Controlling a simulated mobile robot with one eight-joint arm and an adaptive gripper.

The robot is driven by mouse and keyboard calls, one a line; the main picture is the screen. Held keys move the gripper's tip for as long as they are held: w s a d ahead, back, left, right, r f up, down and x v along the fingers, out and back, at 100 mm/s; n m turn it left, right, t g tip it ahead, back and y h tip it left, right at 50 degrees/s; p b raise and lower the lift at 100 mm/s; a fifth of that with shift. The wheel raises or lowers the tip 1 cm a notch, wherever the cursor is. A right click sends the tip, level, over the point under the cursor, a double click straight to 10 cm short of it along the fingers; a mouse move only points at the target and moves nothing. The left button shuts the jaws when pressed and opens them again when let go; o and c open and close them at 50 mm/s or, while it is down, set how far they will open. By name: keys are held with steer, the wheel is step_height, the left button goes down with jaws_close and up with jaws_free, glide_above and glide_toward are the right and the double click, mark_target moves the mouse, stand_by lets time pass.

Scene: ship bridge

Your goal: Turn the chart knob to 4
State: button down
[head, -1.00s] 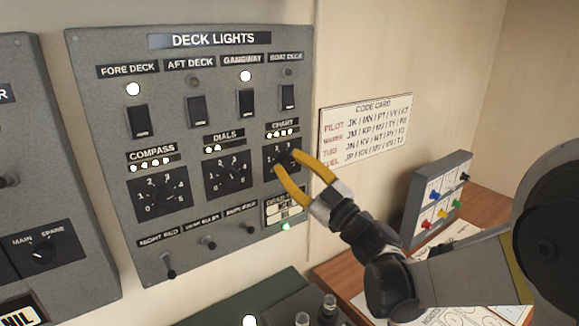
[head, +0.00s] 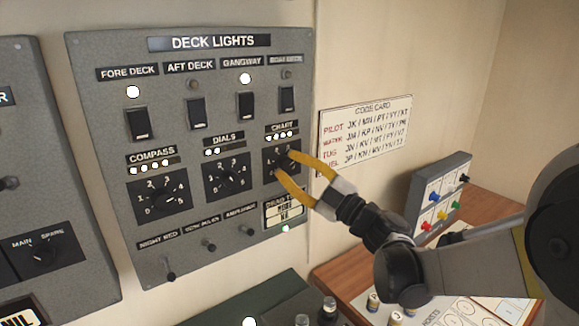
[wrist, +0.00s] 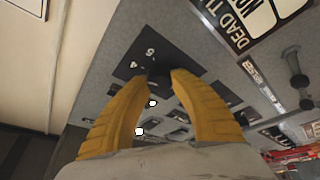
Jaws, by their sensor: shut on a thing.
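The chart knob (head: 283,163) is a small black knob on a dark dial plate at the right of the grey DECK LIGHTS panel (head: 110,84). Several lamps are lit under its CHART label (head: 282,127). My gripper (head: 282,165) has its two yellow fingers shut on the knob. In the wrist view the fingertips (wrist: 160,74) meet at the dark knob, with the digits 5 and 4 showing on the dial plate (wrist: 130,66) beyond them. The fingers hide most of the knob, so I cannot read its pointer.
The compass knob (head: 160,198) and dials knob (head: 228,178) sit to the left on the same panel. Toggle levers (head: 208,243) stick out below. A code card (head: 365,135) hangs to the right. A wooden desk (head: 345,275) with a peg board (head: 440,200) lies below it.

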steer(key=c, duration=1.1)
jaws_free()
steer(key=shift+o, duration=0.2)
steer(key=v, duration=1.2)
steer(key=shift+r, duration=0.1)
